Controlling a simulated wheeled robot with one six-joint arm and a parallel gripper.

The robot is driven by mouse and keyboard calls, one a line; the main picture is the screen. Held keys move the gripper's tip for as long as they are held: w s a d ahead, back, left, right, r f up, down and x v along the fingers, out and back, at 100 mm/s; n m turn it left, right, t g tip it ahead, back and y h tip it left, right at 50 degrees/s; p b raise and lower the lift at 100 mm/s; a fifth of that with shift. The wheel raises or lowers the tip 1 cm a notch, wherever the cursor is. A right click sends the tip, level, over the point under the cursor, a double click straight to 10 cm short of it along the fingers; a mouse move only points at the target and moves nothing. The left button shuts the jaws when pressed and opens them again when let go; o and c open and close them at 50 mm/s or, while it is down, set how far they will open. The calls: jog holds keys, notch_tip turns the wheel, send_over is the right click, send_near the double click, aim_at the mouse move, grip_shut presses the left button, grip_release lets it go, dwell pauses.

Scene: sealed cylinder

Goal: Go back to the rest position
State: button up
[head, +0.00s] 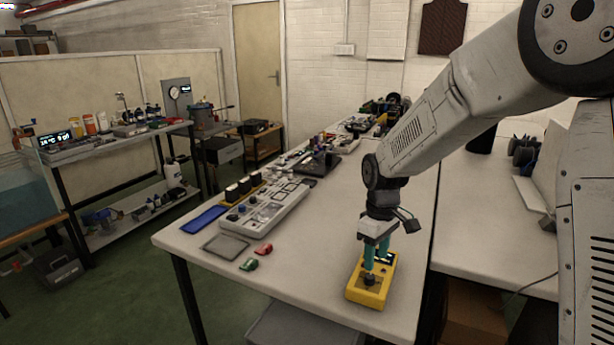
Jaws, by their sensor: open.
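My gripper (376,256) points straight down over a yellow device (372,296) near the front right of the white table (325,265). Its teal fingers end at or just above the device's dark top face. The jaws are open, but the gap between the fingers is small in this view. A small dark round part (369,279) shows on the device below the fingers. I cannot tell whether the fingers touch the device.
A red piece (264,249) and a green piece (249,264) lie left of the gripper, beside a grey pad (226,245). A blue mat (204,219) and a light control panel (265,207) lie further left. The table's middle is clear. A second table (485,225) stands right.

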jog(key=s+d+r+m, duration=0.2)
jog(key=s+r, duration=0.2)
jog(key=s, duration=0.6)
jog(key=s+d+r+m+t, duration=0.1)
jog(key=s+r, duration=0.4)
jog(key=s, duration=0.5)
jog(key=s+d+r+m+t, duration=0.1)
jog(key=s+r+m, duration=0.4)
jog(key=s, duration=0.5)
jog(key=shift+s+d+r, duration=0.25)
jog(key=shift+s+d, duration=0.15)
jog(key=shift+d, duration=0.5)
